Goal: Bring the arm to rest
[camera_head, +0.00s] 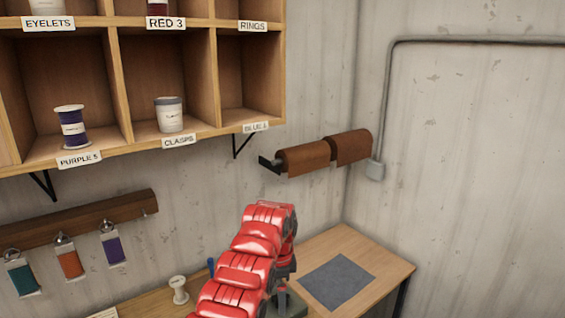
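One red arm of mine (250,258) rises from the bottom of the head view, left of centre, and bends at its top over the workbench. I cannot tell which arm it is. Its dark lower part drops behind the red links, and no fingertips show. My other arm is out of view. Nothing held can be seen.
The wooden workbench (385,275) bears a grey mat (337,282) and a white spool (179,291). A wall shelf (200,138) holds a purple spool (70,126) and a white jar (169,114). Brown rolls (305,158) hang on the wall. A hook rail (85,218) holds colour samples.

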